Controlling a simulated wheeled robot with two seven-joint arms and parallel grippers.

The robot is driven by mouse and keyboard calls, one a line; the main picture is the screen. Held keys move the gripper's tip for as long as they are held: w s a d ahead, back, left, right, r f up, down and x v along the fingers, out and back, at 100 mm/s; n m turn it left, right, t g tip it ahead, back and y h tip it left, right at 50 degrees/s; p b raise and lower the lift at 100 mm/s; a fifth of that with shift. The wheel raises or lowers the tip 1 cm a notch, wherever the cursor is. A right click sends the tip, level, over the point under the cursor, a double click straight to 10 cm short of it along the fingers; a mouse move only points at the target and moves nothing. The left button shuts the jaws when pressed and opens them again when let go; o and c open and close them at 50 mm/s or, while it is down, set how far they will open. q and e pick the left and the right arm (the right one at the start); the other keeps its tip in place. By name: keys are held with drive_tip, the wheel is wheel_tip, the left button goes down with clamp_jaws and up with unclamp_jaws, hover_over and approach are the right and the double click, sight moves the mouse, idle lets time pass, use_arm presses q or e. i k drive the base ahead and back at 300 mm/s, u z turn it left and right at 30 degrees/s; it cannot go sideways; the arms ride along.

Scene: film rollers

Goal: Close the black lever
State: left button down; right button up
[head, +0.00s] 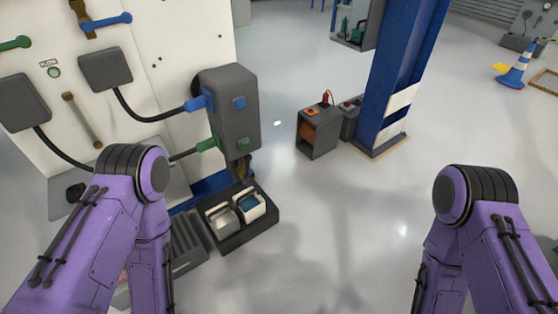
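I cannot make out a clearly black lever. The white machine panel (190,55) on the left carries a blue handle (108,21) at the top, a green handle (14,44) at the far left and a brownish bar handle (82,119) below them. A small black knob-like part (76,190) shows low on the machine, beside my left arm; I cannot tell whether it is a lever. My two purple arms come in at the lower left and lower right. Neither gripper shows; both are out of view below or hidden behind the arms.
A grey box (232,105) with blue and green fittings stands at the machine's corner. Below it a dark tray (250,231) holds two small containers. A blue pillar (405,70) and a grey toolbox (318,132) stand farther back. The floor at centre and right is clear.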

sight(249, 158)
drive_tip(key=z, duration=0.05)
drive_tip(key=i, duration=0.9)
drive_tip(key=u, duration=0.25)
